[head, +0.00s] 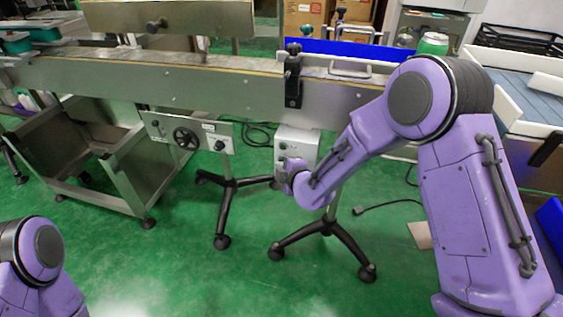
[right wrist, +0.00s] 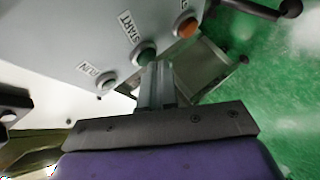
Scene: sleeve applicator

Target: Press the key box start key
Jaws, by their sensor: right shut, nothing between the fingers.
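The key box (head: 298,142) is a light grey box on a stand, at the middle of the head view. My right gripper (head: 284,168) is in front of the box's lower left part. In the right wrist view its fingers (right wrist: 157,68) are shut and empty, with the tips right by the START key, overlapping its lower edge. I cannot tell whether they touch it. My left gripper is out of view.
A long conveyor (head: 190,82) runs behind the box. A panel with a black handwheel (head: 186,138) stands to the left on a tripod base. A steel cart (head: 100,165) is further left. Cables lie on the green floor (head: 180,270), which is open in front.

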